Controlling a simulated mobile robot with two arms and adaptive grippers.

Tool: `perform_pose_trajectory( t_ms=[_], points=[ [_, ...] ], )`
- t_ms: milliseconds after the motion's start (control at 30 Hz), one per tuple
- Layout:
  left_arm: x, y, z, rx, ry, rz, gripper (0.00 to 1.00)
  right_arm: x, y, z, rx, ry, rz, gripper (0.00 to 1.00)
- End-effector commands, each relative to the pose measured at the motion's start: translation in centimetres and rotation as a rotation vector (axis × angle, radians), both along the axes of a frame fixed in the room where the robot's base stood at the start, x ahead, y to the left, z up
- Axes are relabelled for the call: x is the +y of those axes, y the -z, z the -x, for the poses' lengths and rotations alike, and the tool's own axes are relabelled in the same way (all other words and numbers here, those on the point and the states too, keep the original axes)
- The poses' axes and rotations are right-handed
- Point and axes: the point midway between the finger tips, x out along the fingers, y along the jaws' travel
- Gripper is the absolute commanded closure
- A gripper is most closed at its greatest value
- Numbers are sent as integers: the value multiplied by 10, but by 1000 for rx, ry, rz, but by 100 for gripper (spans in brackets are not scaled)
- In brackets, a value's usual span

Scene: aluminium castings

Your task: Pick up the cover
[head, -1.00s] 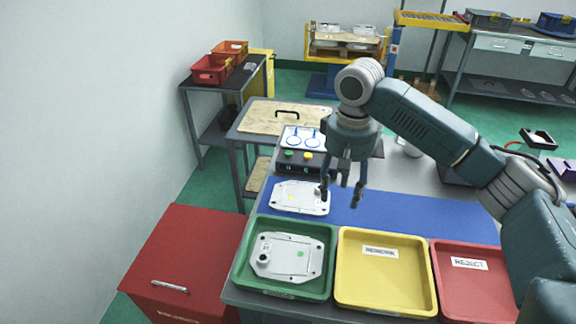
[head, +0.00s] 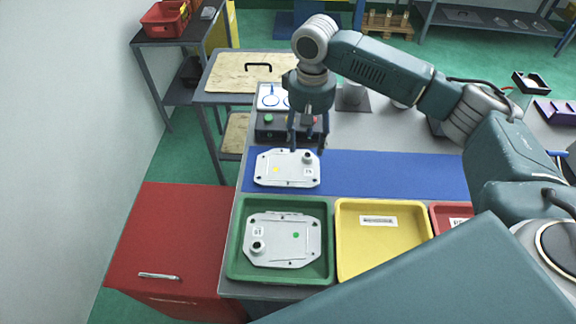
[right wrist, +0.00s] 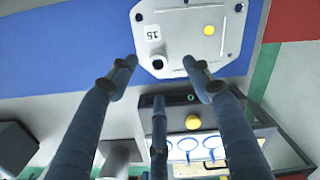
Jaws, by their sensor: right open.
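A light grey cast cover (head: 284,170) with a yellow dot lies flat on the blue mat (head: 400,172). My right gripper (head: 307,146) is open and empty, pointing down at the cover's back edge. In the right wrist view the cover (right wrist: 188,28) shows a "15" label, a yellow dot and a dark-holed boss. There the fingertips of the right gripper (right wrist: 160,64) appear on both sides of that boss; I cannot tell the height gap. My left gripper is out of view.
A yellow tray (head: 380,250) and a red tray (head: 437,215) stand right of the green one. A dark control box (head: 268,134) with buttons stands just behind the mat. The mat's right part is clear.

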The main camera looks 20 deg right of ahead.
Motion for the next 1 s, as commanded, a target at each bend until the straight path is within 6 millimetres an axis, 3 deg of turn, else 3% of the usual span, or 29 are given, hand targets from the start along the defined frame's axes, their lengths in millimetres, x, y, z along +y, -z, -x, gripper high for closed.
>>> perform_pose_trajectory(
  t_ms=[300,567,833,1000],
  points=[
    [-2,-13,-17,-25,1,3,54,0,42,7,3,0,1,50],
    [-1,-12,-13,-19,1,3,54,0,46,7,0,-1,0,50],
    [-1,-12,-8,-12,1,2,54,0,46,7,0,-1,0,100],
    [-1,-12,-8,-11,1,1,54,0,45,6,-1,-1,-1,100]
  ],
)
